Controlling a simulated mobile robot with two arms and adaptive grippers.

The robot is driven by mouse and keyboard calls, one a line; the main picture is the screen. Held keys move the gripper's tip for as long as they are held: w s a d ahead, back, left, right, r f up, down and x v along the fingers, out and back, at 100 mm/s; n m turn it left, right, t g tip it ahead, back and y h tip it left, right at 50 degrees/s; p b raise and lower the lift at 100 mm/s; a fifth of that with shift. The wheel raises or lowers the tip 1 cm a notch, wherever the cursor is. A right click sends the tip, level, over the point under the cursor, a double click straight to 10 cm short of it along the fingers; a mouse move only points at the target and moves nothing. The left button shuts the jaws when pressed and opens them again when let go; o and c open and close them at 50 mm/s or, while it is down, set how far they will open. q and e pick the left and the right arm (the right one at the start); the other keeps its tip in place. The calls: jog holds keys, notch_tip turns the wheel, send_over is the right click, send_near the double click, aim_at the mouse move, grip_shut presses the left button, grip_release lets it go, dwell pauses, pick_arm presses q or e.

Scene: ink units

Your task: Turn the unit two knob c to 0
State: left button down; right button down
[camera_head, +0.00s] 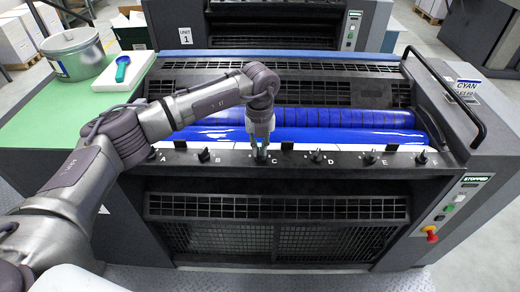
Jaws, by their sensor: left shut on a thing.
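The near ink unit has a row of black knobs along its front ledge, lettered A to F. My left gripper (260,150) points down at knob C and is shut on it; the fingers mostly hide the knob, so its pointer setting cannot be read. Knob B (204,155) stands to its left and knob D (317,156) to its right, both uncovered. Behind the ledge lie the blue ink rollers (340,135). The right gripper is not in view.
A green side table (50,118) at the left holds a grey ink can (75,55) and a white tray (128,75) with a blue-green tool (122,68). A black handrail (450,90) and a red emergency knob (431,234) are at the right. Unit 1 (186,36) stands behind.

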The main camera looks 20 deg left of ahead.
aim_at(259, 151)
pick_arm(q)
jog(key=n+b, duration=0.1)
jog(key=n, duration=0.5)
jog(key=shift+a, duration=0.1)
jog(key=n, duration=0.3)
jog(key=shift+n+b, duration=0.4)
jog(key=shift+s+r+n, duration=0.1)
jog(key=shift+n, duration=1.6)
jog(key=c, duration=1.2)
grip_release()
notch_tip(259, 151, up, 12)
jog(key=shift+f, duration=0.1)
